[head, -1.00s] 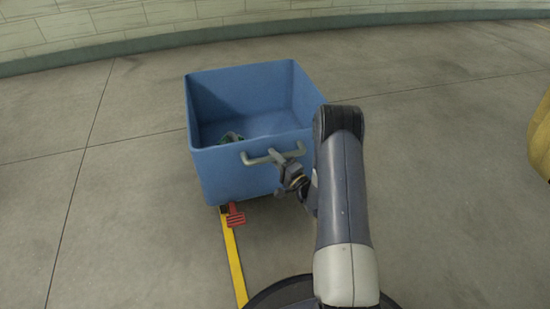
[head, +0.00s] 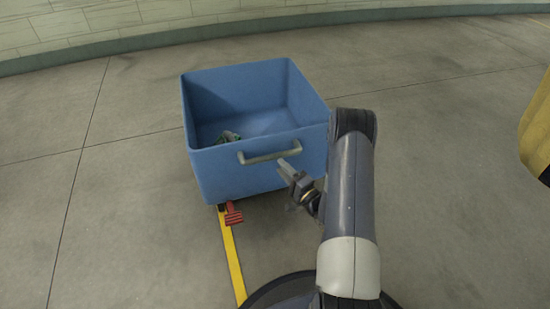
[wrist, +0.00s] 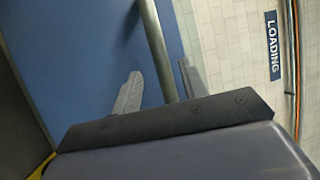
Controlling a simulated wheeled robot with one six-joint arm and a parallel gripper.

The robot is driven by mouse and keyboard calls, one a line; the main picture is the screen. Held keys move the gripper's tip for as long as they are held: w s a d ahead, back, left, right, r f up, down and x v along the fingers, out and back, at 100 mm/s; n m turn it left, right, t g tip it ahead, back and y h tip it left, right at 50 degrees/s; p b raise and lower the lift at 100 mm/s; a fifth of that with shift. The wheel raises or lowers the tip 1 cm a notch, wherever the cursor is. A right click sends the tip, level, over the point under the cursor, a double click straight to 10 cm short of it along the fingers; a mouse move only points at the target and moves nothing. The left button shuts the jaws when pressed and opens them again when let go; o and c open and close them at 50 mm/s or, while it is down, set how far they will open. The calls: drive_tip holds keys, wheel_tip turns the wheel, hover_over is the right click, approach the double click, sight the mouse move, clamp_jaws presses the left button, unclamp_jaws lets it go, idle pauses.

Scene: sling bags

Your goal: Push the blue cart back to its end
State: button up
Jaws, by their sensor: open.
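The blue cart (head: 245,175) stands on the floor ahead, open at the top, with a pale bar handle (head: 268,156) on its near side. A small dark and green thing (head: 229,137) lies inside it. A red pedal (head: 234,216) sticks out low at its near side. My gripper (head: 285,172) is open and empty, just below the right end of the handle. In the wrist view the handle bar (wrist: 157,50) appears between my open fingers (wrist: 160,88), against the blue cart wall (wrist: 85,60); I cannot tell whether they touch it.
A yellow floor line (head: 233,265) runs from the cart toward me. A pale block wall (head: 130,20) with a dark base stands behind, and the wrist view shows a LOADING sign (wrist: 272,45). A yellow object (head: 537,130) is at the right edge. Floor left of the cart is clear.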

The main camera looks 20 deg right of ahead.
sight(272, 159)
drive_tip(key=shift+p+v, duration=0.35)
drive_tip(key=shift+v, duration=1.8)
drive_tip(key=shift+w+a, duration=0.1)
drive_tip(key=b+x, duration=0.3)
drive_tip(key=x, duration=0.7)
drive_tip(key=shift+w, duration=0.25)
drive_tip(key=shift+s+r, duration=0.15)
drive_tip(key=shift+s, duration=0.45)
